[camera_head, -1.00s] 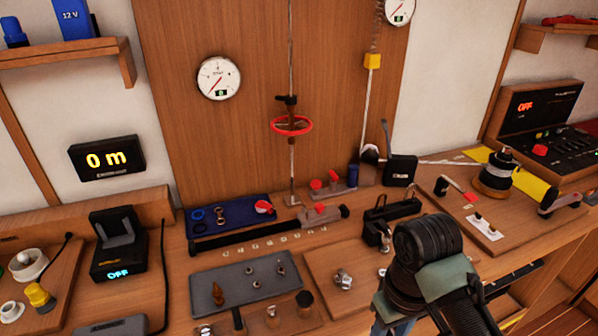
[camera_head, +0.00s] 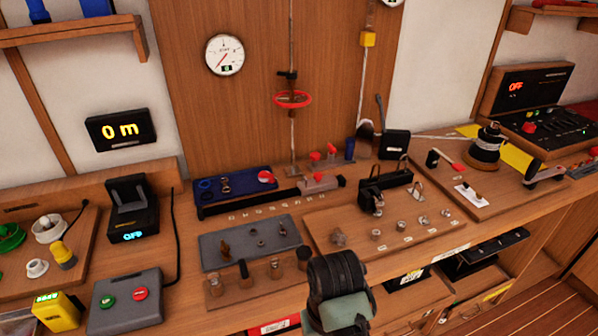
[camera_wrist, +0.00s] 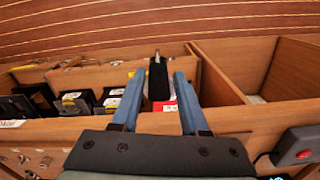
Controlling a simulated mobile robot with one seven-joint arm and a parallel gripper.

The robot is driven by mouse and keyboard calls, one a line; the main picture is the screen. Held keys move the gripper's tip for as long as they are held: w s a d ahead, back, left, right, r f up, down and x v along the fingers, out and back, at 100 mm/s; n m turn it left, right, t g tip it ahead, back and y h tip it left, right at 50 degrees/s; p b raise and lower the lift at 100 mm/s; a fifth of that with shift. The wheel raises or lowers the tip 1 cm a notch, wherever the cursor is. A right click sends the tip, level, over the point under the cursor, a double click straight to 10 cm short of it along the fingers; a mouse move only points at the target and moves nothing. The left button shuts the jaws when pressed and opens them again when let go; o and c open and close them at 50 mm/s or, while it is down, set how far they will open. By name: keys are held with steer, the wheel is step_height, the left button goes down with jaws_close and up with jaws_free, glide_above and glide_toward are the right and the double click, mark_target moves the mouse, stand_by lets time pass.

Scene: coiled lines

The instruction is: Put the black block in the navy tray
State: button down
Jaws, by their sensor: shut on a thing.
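The black block (camera_wrist: 157,82) is upright between the two blue fingers of my gripper (camera_wrist: 160,74) in the wrist view. The fingers are shut on it, above open drawer compartments under the bench. The block and fingertips are hidden behind my arm in the head view. The navy tray (camera_head: 240,184) lies at the back of the bench, left of centre, in the head view. It holds rings, small metal parts and a red-and-white piece. My gripper is in front of the bench, well away from the tray, which is not visible in the wrist view.
A grey mat (camera_head: 210,252) with small parts and a row of stoppered items lie between the bench front and the tray. A long black bar (camera_head: 250,203) runs along the tray's front. A red ring (camera_head: 293,99) hangs on a vertical rod. A button box (camera_head: 127,301) stands at left.

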steer(key=s+a+f+m, duration=0.1)
steer(key=s+a+f, duration=0.3)
steer(key=s+f, duration=0.1)
steer(key=shift+s+a+f+m, duration=0.15)
steer(key=shift+s+a+m, duration=0.05)
steer(key=shift+a+m, duration=0.2)
steer(key=shift+d, duration=0.2)
steer(key=shift+a, duration=0.1)
stand_by(0.4)
stand_by(0.3)
